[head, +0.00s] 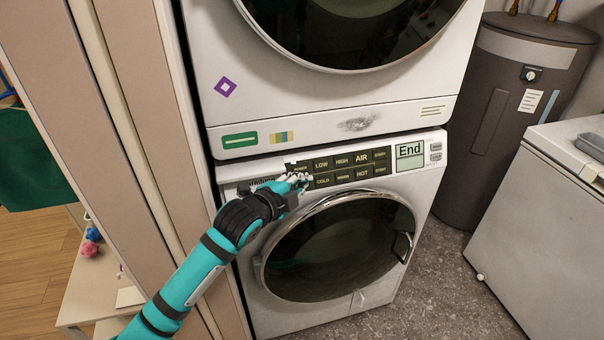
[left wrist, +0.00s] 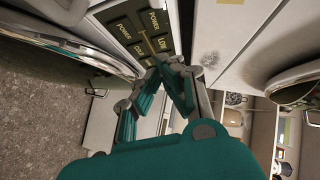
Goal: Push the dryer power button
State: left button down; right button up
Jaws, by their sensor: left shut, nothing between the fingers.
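The dryer (head: 340,95) is stacked on the washer (head: 408,185). Between their doors runs a dark button panel (head: 341,168), with LOW, HIGH and AIR in the upper row and COLD and HOT in the lower. A POWER button (head: 300,168) at the upper row's left end shows just above my gripper. In the left wrist view two POWER buttons show, one beside LOW (left wrist: 155,20) and one beside COLD (left wrist: 122,32). My left gripper (head: 303,180) is shut and empty in front of the panel's left end, hiding part of the lower row. I cannot tell whether it touches the panel.
A display (head: 410,155) reading "End" is right of the buttons. The washer's round door (head: 340,245) lies below my gripper. A wall edge (head: 165,120) stands close on the left. A grey water heater (head: 500,120) and a white appliance (head: 545,230) stand right, with floor between.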

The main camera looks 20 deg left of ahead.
aim_at(300, 168)
pick_arm(q)
jog(key=shift+w+a+f+p, duration=0.1)
jog(key=shift+w+a+f, duration=0.25)
jog(key=shift+w, duration=0.6)
jog(key=shift+w+a+f+p, duration=0.1)
jog(key=shift+w+f, duration=0.35)
jog(key=shift+w, duration=0.5)
jog(key=shift+w+a+f+p, duration=0.1)
jog(key=shift+w+a+f, duration=0.25)
jog(key=shift+w, duration=0.6)
jog(key=shift+d, duration=0.1)
